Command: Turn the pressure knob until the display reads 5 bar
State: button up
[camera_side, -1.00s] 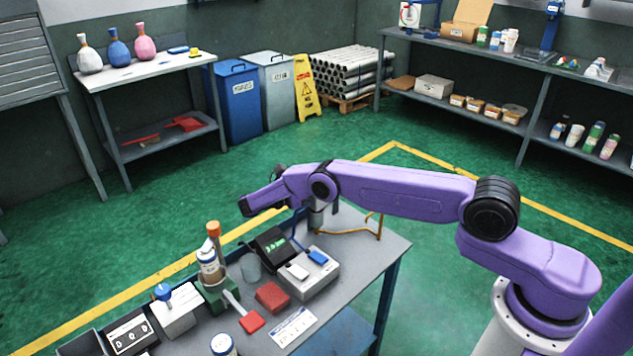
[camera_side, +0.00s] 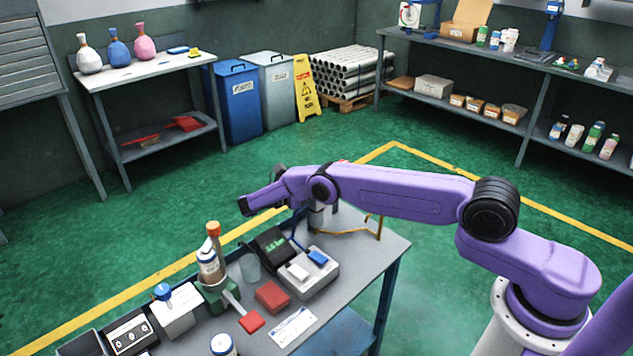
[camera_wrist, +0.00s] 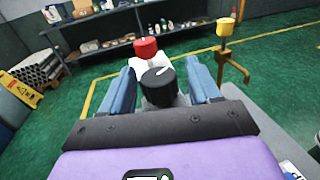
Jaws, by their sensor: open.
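A black knob (camera_wrist: 158,84) with a white pointer mark sits between the two blue-grey fingers of my gripper (camera_wrist: 163,76) in the wrist view. The fingers are apart, one on each side of the knob; I cannot tell whether either touches it. A red cap (camera_wrist: 146,47) on a white body stands just behind the knob. In the side view, the dark display (camera_side: 271,245) stands tilted on the bench, with green characters too small to read surely. My purple arm hides the knob and most of my gripper there.
The grey bench (camera_side: 375,250) also holds a white box with a blue switch (camera_side: 318,257), a red block (camera_side: 272,296), a bottle in a green stand (camera_side: 211,268) and a glass beaker (camera_side: 250,267). A yellow handle on a bent pipe (camera_wrist: 225,28) stands right of my gripper.

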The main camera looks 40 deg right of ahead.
jog(key=shift+a, duration=0.1)
jog(key=shift+v, duration=0.8)
notch_tip(320, 180, up, 7)
jog(key=a, duration=0.1)
dwell(0.8)
jog(key=shift+w, duration=0.1)
